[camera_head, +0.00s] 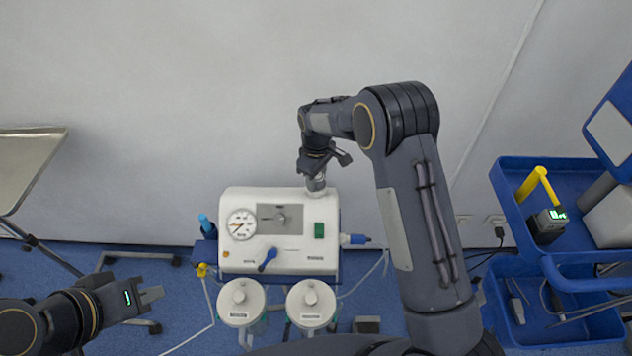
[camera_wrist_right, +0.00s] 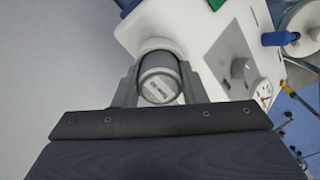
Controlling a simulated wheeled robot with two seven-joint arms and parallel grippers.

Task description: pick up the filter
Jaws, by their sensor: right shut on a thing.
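The filter (camera_head: 316,184) is a small pale cylinder at the top right of the white suction machine (camera_head: 265,207). My right gripper (camera_head: 323,169) reaches down to it from above. In the right wrist view the filter (camera_wrist_right: 159,82) shows its round labelled end between the two fingers, and my right gripper (camera_wrist_right: 158,88) is shut on it. I cannot tell whether the filter is still seated on the machine. My left gripper (camera_head: 152,296) is at the lower left, away from the machine. Its fingers appear close together, but I cannot tell their gap.
Two lidded jars (camera_head: 241,302) (camera_head: 311,304) stand in front of the machine. A blue cart (camera_head: 513,215) with a yellow-handled device (camera_head: 547,215) is at the right. A metal tray (camera_head: 28,168) is at the far left.

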